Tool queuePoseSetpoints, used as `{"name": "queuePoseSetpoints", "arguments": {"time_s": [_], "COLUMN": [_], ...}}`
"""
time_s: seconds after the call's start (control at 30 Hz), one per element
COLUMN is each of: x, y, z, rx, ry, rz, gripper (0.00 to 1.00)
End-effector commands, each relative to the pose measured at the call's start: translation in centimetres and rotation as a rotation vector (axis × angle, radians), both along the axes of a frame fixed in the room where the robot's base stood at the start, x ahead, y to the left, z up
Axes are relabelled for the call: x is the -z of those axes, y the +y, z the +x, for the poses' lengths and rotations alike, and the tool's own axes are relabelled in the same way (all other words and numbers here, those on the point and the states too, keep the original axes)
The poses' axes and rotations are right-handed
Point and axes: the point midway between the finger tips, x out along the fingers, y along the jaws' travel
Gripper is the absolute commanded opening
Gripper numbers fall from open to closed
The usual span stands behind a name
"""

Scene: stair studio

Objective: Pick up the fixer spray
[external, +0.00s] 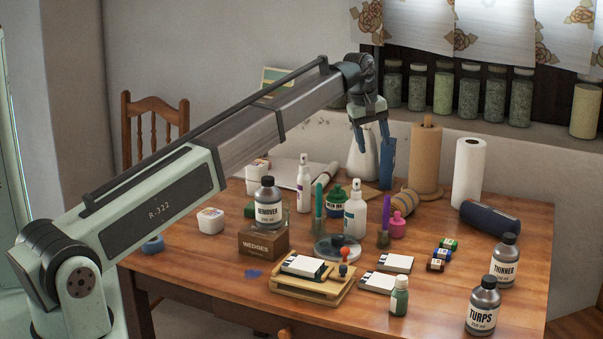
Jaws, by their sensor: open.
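Two white spray bottles stand upright on the wooden table. One spray bottle (304,188) is left of the middle and has a purplish label. The other spray bottle (355,215) is nearer the camera, with a darker label and a white nozzle. The labels are too small to read, so I cannot tell which is the fixer spray. My gripper (371,142) is open and empty, pointing down above the back of the table. It appears higher than both bottles and apart from them.
A remover bottle (267,200) stands on a wedges box (263,242). A green-capped ink jar (336,198), a pink bottle (398,224) and a glass dish (337,250) crowd the spray bottles. Paper rolls (427,160) stand behind. Turps (482,308) and thinner (504,262) bottles stand right.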

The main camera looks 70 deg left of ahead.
Motion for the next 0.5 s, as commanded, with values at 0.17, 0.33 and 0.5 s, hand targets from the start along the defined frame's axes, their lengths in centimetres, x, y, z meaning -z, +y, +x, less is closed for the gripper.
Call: {"name": "queuePoseSetpoints", "arguments": {"time_s": [0.17,0.33,0.5], "x": [-2.4,-3.9,-4.4], "y": [7.1,10.7,12.0], "z": [-7.7,-12.7,-14.8], "rx": [-0.073,-0.119,-0.138], "ry": [0.118,0.196,0.229], "rz": [0.011,0.008,0.004], "gripper": [0.61,0.61,0.61]}}
